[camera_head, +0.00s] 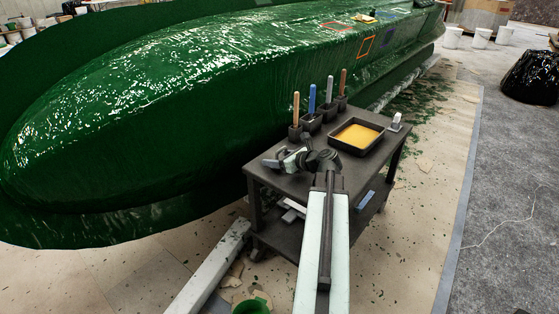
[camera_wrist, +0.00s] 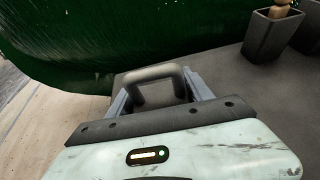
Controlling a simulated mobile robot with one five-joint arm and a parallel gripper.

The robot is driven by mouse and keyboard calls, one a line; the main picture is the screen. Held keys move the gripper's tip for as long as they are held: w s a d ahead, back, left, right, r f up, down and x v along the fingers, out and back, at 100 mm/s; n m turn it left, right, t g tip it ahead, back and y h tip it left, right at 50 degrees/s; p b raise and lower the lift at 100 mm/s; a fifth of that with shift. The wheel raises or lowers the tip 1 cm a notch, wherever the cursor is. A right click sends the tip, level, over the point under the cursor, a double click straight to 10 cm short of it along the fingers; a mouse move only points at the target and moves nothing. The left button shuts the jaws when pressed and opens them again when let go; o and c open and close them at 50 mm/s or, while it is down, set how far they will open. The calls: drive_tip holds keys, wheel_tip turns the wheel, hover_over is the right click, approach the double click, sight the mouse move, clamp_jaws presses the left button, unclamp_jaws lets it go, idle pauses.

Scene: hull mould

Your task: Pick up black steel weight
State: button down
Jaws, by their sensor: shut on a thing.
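The black steel weight shows in the wrist view as a dark arched handle (camera_wrist: 155,75) between the two grey fingers of my gripper (camera_wrist: 160,97). My gripper is shut on it. The weight's lower part is hidden behind the gripper body. In the head view, my gripper (camera_head: 284,160) is over the near left part of the dark cart top (camera_head: 350,184), and a dark piece of the weight (camera_head: 270,163) shows at its left. I cannot tell whether the weight touches the cart top.
Several tools stand in dark holders (camera_head: 311,122) along the cart's back edge. A black tray of yellow liquid (camera_head: 357,136) and a small white object (camera_head: 396,121) stand at the right. The large green hull (camera_head: 180,110) rises close behind the cart.

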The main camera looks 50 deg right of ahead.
wheel_tip(320, 180, up, 10)
drive_tip(key=p, duration=1)
drive_tip(key=shift+r, duration=0.15)
